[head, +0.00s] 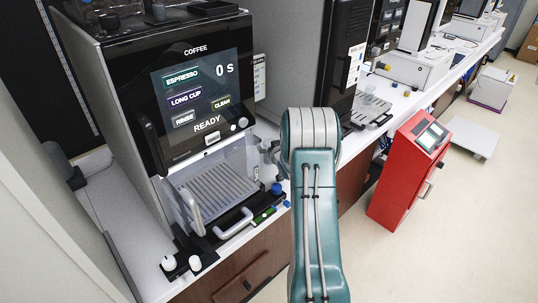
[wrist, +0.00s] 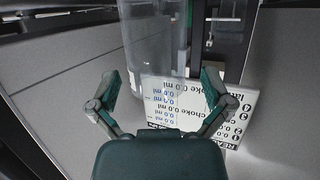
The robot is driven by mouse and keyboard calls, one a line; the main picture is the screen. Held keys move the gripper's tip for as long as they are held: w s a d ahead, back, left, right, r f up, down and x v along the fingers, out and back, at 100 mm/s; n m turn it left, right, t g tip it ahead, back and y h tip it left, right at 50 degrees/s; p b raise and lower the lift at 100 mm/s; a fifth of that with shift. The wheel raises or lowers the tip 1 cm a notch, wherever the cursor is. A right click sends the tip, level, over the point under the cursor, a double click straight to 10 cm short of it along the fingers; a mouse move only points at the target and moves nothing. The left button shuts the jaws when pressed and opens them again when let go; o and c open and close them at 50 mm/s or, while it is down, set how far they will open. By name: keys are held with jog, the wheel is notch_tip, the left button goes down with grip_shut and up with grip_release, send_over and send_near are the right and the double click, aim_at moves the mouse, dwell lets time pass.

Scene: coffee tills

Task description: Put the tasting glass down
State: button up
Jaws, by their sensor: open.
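In the wrist view, my gripper (wrist: 160,84) is open, with one finger at each side of the picture's middle. A clear glass-like cylinder (wrist: 152,38), likely the tasting glass, stands just ahead of the fingers, between their lines. Neither fingertip appears to touch it. Its lower end overlaps a white panel with upside-down text; I cannot tell what it rests on.
A coffee machine (head: 205,85) with a lit screen reading READY stands at left, with a ribbed drip tray (head: 215,186). A red cabinet (head: 405,170) stands on the floor at right. A white text panel (wrist: 190,103) lies between the fingers. Open floor (head: 460,230) is at right.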

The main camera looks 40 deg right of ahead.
jog(key=shift+w+d+f, duration=0.2)
jog(key=shift+w+d, duration=0.15)
jog(key=shift+w, duration=0.15)
jog(key=shift+a, duration=0.1)
jog(key=c, duration=1.1)
jog(key=shift+r, duration=0.1)
jog(key=shift+c, duration=0.2)
